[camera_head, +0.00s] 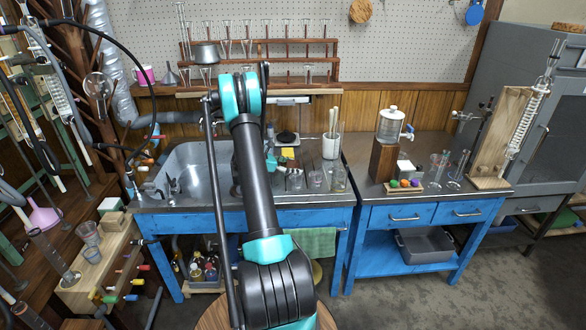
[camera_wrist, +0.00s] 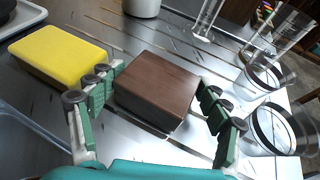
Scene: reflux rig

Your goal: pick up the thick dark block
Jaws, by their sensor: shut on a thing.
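The thick dark block (camera_wrist: 157,84) is brown and box-shaped, and shows in the middle of the wrist view. My gripper (camera_wrist: 159,80) has one green finger at the block's left side and the other at its right side, and it is shut on the block. The block is over the metal worktop. I cannot tell whether it rests on the top or is slightly above it. In the head view the block is not clearly visible, with my arm in front of that area.
A yellow sponge-like block (camera_wrist: 62,55) lies close to the left finger. Glass beakers (camera_wrist: 262,75) stand close on the right. A sink (camera_head: 190,170) lies to the left in the head view.

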